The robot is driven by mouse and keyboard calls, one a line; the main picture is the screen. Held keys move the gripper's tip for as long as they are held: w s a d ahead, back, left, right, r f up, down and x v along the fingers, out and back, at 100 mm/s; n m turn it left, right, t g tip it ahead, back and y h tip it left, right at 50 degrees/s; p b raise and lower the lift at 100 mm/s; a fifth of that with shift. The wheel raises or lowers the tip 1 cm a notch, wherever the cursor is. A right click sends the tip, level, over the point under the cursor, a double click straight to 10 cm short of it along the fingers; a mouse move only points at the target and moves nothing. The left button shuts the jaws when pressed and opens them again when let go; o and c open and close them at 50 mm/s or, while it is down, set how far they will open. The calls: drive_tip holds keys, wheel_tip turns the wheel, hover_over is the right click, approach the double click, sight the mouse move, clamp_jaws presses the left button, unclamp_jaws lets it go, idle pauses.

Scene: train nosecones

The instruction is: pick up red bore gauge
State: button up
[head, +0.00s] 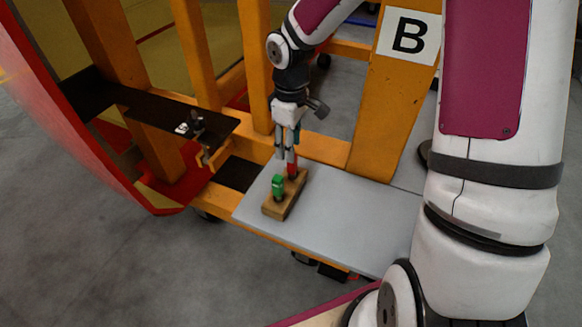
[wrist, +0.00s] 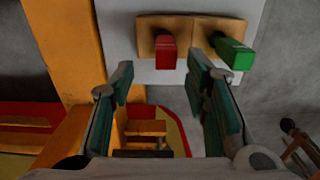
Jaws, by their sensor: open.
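The red bore gauge (head: 292,171) stands in a wooden block (head: 271,207) on the grey shelf, beside a green gauge (head: 278,186). My gripper (head: 286,155) is above the block, close to the red gauge, pointing down. In the wrist view, my gripper (wrist: 161,68) is open, and the red gauge (wrist: 166,54) shows between and just beyond its fingertips. The green gauge (wrist: 234,53) is outside the right finger. The wooden block (wrist: 200,24) lies behind both gauges. I cannot tell whether a finger touches the red gauge.
The grey shelf (head: 350,212) is clear to the right of the block. Orange frame posts (head: 255,70) rise close behind my gripper, and a post with a "B" sign (head: 408,35) stands to the right. A dark ledge (head: 150,106) with a small tool (head: 198,124) is at the left.

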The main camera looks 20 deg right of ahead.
sight(292, 169)
wheel_tip(292, 169, down, 3)
drive_tip(key=shift+r, duration=0.1)
drive_tip(key=shift+s+f+p, duration=0.15)
drive_tip(key=shift+s+f, duration=0.1)
drive_tip(key=shift+f, duration=1.1)
drive_tip(key=shift+s+f+p, duration=0.15)
drive_tip(key=shift+s+f, duration=0.1)
drive_tip(key=shift+f, duration=1.05)
drive_tip(key=shift+c, duration=0.4)
clamp_jaws()
